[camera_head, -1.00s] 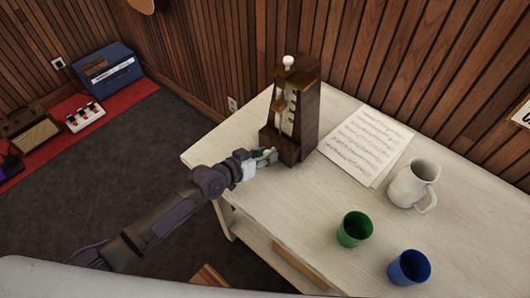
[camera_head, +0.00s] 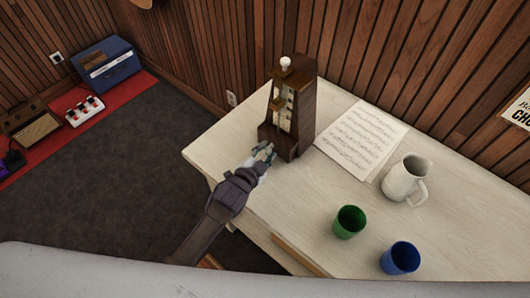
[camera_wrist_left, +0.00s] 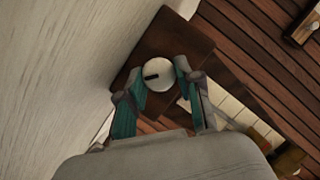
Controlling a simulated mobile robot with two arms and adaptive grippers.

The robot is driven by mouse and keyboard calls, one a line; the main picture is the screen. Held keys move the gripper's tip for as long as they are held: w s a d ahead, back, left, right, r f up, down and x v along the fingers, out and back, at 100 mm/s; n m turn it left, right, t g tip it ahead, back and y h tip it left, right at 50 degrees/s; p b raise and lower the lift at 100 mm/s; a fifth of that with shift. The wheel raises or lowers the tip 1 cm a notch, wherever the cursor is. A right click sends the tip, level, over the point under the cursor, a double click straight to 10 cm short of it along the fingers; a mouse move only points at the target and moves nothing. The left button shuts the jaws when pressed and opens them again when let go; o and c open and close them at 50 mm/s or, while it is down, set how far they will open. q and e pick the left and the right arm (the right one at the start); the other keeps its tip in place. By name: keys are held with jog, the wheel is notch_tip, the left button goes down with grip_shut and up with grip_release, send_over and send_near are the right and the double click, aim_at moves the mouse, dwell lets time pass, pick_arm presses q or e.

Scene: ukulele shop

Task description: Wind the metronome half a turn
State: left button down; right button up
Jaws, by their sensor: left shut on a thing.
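The dark wooden metronome (camera_head: 306,112) stands upright near the table's back left corner, with a white ball (camera_head: 285,63) at its top. In the left wrist view, a round white knob (camera_wrist_left: 158,83) with a dark slot mark sits on the metronome's wooden base (camera_wrist_left: 190,45). My left gripper (camera_head: 267,151) is at the lower front of the metronome. Its teal fingers are on either side of the knob, shut on it. In the head view the gripper hides the knob. My right gripper is not in view.
Sheet music (camera_head: 361,140) lies right of the metronome. A white pitcher (camera_head: 403,180), a green cup (camera_head: 348,222) and a blue cup (camera_head: 400,258) stand farther right on the pale table (camera_head: 300,205). A wood-slat wall (camera_head: 410,60) rises close behind. Bare tabletop lies in front of the sheets.

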pick_arm(q)
jog(key=m+t+b, duration=0.1)
jog(key=m+b, duration=0.2)
jog(key=b, duration=0.2)
jog(key=f+m+t+y+b, duration=0.1)
jog(key=m+t+b, duration=0.1)
jog(key=b, duration=0.3)
jog(key=shift+s+d+m, duration=0.1)
jog(key=shift+d+m, duration=0.05)
jog(key=shift+m, duration=0.75)
jog(key=shift+r+m+t+b, duration=0.1)
jog(key=shift+m+t+b, duration=0.5)
jog(key=shift+b, duration=0.55)
jog(key=c, duration=0.8)
grip_release()
jog(key=shift+r, duration=0.1)
